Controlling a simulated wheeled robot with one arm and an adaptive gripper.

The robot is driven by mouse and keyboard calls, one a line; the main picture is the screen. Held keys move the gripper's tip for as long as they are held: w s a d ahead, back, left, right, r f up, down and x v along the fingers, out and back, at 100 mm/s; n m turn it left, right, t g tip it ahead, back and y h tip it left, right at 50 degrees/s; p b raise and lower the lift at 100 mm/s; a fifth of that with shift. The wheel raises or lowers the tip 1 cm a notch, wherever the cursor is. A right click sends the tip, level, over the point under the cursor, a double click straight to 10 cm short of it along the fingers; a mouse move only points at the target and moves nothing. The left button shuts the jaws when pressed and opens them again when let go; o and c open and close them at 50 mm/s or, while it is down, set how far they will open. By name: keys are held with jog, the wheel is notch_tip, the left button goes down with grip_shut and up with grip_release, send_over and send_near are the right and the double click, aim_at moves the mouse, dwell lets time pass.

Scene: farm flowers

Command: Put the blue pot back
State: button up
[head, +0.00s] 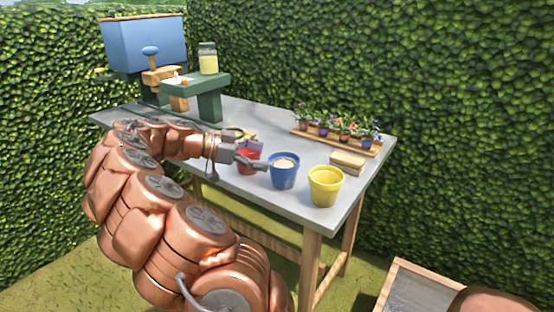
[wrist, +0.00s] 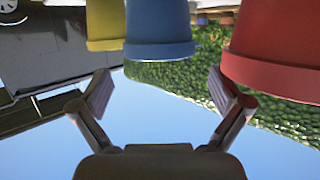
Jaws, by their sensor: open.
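The blue pot (head: 284,177) stands upright on the grey table, with pale material in its top. It lies between the red pot (head: 246,167) and the yellow pot (head: 325,190). My gripper (head: 262,162) is open and appears empty, at the blue pot's left near its rim, in front of part of the red pot. In the wrist view the picture is upside down. There the blue pot (wrist: 160,28) is ahead of my open fingers (wrist: 160,92), apart from them, with the yellow pot (wrist: 105,25) at left and the red pot (wrist: 280,50) at right.
A wooden tray (head: 312,140) of small potted flowers lies at the table's back right. A tan block (head: 348,158) is behind the yellow pot. A green stand (head: 208,100) carries a jar (head: 208,60), beside a blue box (head: 146,42). Hedges enclose the back.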

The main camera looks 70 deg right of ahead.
jog(key=v, duration=0.6)
jog(key=s+a+f+n+t+y, duration=0.2)
jog(key=a+f+n, duration=0.3)
jog(key=a+n, duration=0.4)
jog(key=s+a+f+n+t+y, duration=0.3)
jog(key=a+n, duration=0.7)
jog(key=a, duration=0.9)
jog(key=s+a+f+n+t+y, duration=0.3)
jog(key=s+a+f+n, duration=0.3)
jog(key=a+n, duration=0.4)
jog(key=a+f+t, duration=0.1)
jog(key=a, duration=0.4)
jog(key=shift+f+t, duration=0.15)
jog(key=shift+t, duration=0.15)
